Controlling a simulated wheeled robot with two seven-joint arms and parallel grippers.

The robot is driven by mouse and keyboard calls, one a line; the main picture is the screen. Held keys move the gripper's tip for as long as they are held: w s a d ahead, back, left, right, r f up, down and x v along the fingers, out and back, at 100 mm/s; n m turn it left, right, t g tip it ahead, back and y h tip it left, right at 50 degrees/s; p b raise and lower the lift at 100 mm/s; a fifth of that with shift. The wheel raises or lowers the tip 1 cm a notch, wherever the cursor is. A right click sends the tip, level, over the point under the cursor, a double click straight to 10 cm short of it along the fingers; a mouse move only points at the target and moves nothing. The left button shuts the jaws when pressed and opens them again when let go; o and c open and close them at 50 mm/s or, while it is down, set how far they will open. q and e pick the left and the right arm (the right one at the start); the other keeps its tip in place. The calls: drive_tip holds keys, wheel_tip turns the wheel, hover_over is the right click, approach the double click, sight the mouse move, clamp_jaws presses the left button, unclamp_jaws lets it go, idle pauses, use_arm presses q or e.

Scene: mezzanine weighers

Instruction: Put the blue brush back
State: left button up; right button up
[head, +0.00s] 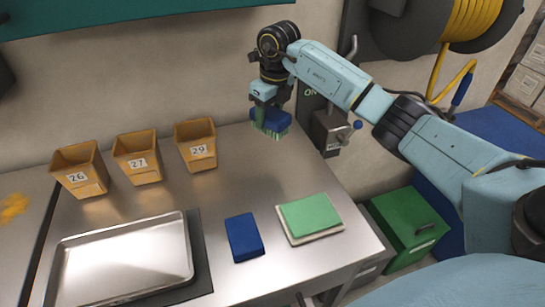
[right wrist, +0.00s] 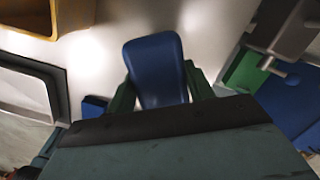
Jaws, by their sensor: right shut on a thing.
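The blue brush (head: 271,118) hangs in my right gripper (head: 268,104) above the back right of the steel table, near the wall. Greenish bristles seem to show below its blue body. In the right wrist view the brush (right wrist: 156,62) sits between the two dark green fingers (right wrist: 160,94), which are shut on it. I see a gap below it in the head view; it looks clear of the table. My left gripper is not in view.
The steel table (head: 165,195) holds orange bins 26 (head: 80,170), 27 (head: 138,160) and 29 (head: 197,147), a metal tray (head: 125,255), a blue block (head: 244,237) and a green pad (head: 310,214). A grey fixture (head: 328,130) stands at the right; a green box (head: 407,230) is beyond the edge.

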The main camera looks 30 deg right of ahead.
drive_tip(key=shift+d+f+m, duration=0.1)
drive_tip(key=shift+d+m, duration=0.2)
drive_tip(key=shift+m, duration=0.2)
drive_tip(key=shift+w+d+f, duration=0.1)
drive_tip(key=shift+d+f, duration=0.05)
drive_tip(key=shift+f, duration=0.1)
drive_tip(key=shift+m, duration=0.3)
wheel_tip(320, 180, down, 10)
drive_tip(key=shift+r, duration=0.2)
drive_tip(key=shift+f, duration=0.2)
drive_tip(key=o, duration=0.9)
drive_tip(key=shift+o, duration=0.2)
drive_tip(key=shift+r, duration=0.2)
drive_tip(key=r, duration=0.4)
drive_tip(key=s+r, duration=0.1)
drive_tip(key=r, duration=0.7)
drive_tip(key=shift+s+d, duration=0.15)
drive_tip(key=shift+s, duration=0.25)
